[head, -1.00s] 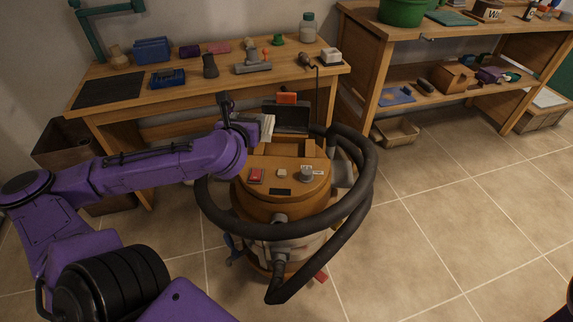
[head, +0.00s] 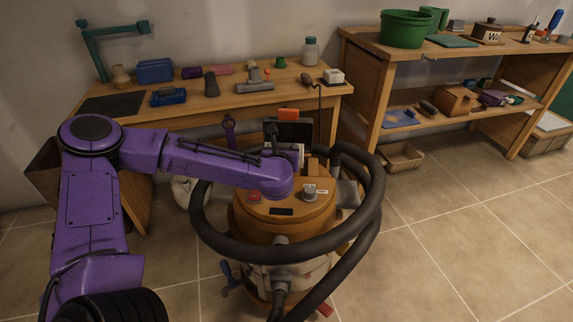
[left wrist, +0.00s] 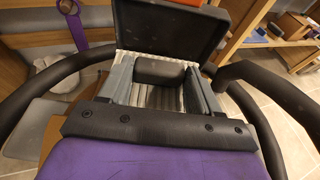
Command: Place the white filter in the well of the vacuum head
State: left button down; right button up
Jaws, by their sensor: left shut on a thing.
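The white pleated filter (left wrist: 155,97) is between the two grey fingers of my left gripper (left wrist: 160,84), which is shut on it. A dark block covers part of its top. In the head view a small pale piece of the filter (head: 301,152) shows beside my left gripper (head: 290,153). Gripper and filter are over the rear of the orange-brown vacuum head (head: 300,213), in front of its raised dark lid (head: 292,132). My wrist and the filter hide most of the well, so I cannot tell whether the filter is inside it. My right gripper is out of view.
A thick black hose (head: 373,195) loops around the vacuum head on both sides. A wooden workbench (head: 215,95) with small tools stands behind. A shelf unit (head: 455,60) is at the back right. The tiled floor (head: 460,230) at the right is clear.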

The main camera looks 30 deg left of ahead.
pick_arm(q)
jog(key=shift+w+d+f, duration=0.15)
jog(key=shift+w+f, duration=0.1)
jog(key=shift+f, duration=0.1)
jog(key=f, duration=0.3)
jog(key=shift+w+f+b, duration=0.2)
jog(key=shift+f+b, duration=0.05)
jog(key=shift+b, duration=0.1)
jog(key=shift+d, duration=0.1)
